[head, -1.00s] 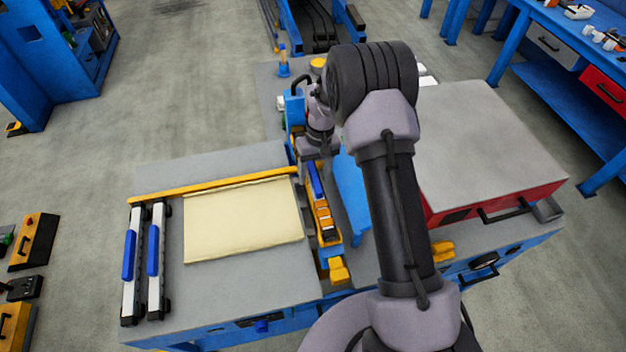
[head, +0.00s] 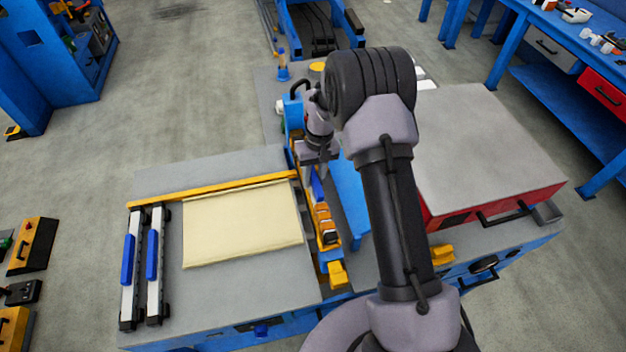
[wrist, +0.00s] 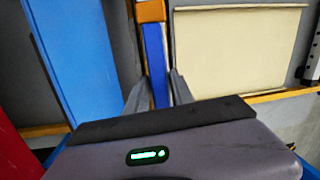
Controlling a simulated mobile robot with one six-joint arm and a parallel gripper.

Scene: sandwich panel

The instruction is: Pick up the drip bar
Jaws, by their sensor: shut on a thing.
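The drip bar looks to be the narrow piece with a blue grip (head: 318,190) and orange parts, in the slot between the two grey table tops. My gripper (wrist: 156,92) is shut on the blue grip, with one finger on each side of it. The blue grip also shows in the wrist view (wrist: 155,60), leading up to an orange block (wrist: 150,11). In the head view, my gripper and wrist cover the far end of the piece. I cannot tell whether it is lifted from the slot.
A cream sheet (head: 243,224) lies on the left table top below a yellow strip (head: 215,187). Two white-and-black bars with blue handles (head: 152,257) lie left of it. A blue panel (head: 351,195) stands right of the slot, before a grey-topped red box (head: 490,150).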

